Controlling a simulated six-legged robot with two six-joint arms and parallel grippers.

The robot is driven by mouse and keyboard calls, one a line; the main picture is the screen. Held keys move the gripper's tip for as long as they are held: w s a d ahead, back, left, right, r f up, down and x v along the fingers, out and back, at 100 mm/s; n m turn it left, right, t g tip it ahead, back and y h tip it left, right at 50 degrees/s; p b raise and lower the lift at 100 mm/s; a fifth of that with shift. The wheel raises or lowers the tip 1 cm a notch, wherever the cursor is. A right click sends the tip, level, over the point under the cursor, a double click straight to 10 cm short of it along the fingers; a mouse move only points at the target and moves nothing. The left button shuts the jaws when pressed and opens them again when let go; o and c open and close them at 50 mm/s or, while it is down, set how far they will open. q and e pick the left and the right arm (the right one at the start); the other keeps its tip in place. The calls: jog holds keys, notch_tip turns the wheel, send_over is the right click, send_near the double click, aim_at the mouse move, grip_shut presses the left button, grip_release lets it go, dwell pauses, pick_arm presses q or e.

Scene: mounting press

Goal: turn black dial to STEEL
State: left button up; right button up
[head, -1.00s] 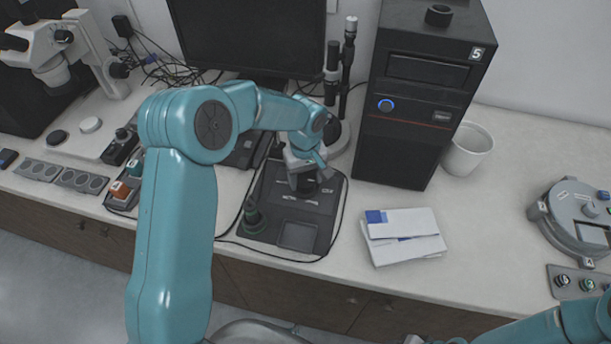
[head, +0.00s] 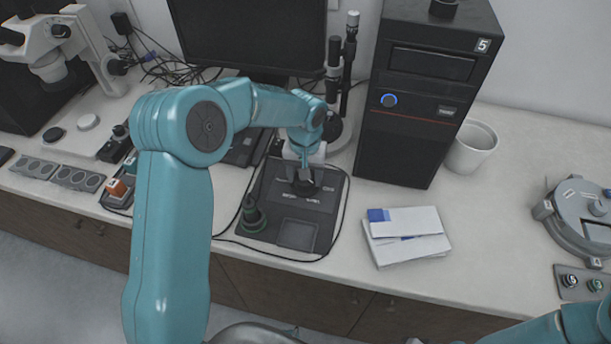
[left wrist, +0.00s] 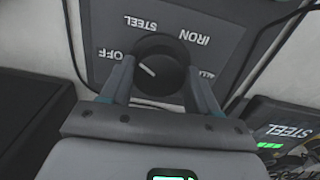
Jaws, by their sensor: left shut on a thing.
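The black dial (left wrist: 160,72) sits on a dark control panel (left wrist: 105,20) with white labels OFF, STEEL and IRON, plus a partly hidden fourth label. Its white pointer line points left and slightly up, toward OFF. My left gripper (left wrist: 160,88) has one finger on each side of the dial and is shut on it. In the head view, my left gripper (head: 303,172) reaches down onto the dial, on the panel unit (head: 325,225) in front of the monitor.
A green-based knob or lever (head: 251,217) stands on the panel unit's left. A black computer tower (head: 405,130) and a microscope stand (head: 342,80) are close behind. Papers (head: 407,238) lie to the right, near a white cup (head: 470,148). A cable runs around the unit.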

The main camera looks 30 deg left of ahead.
pick_arm(q)
jog(key=m, duration=0.5)
jog(key=shift+a+r+m, duration=0.1)
jog(key=shift+a+m, duration=0.05)
jog(key=shift+m, duration=0.15)
jog(key=shift+w, duration=0.1)
dwell(0.4)
jog(key=o, duration=1.1)
jog(key=shift+c, duration=0.2)
jog(key=shift+r, duration=0.1)
notch_tip(320, 180, up, 16)
jog(key=shift+b, duration=0.3)
jog(key=shift+s, duration=0.25)
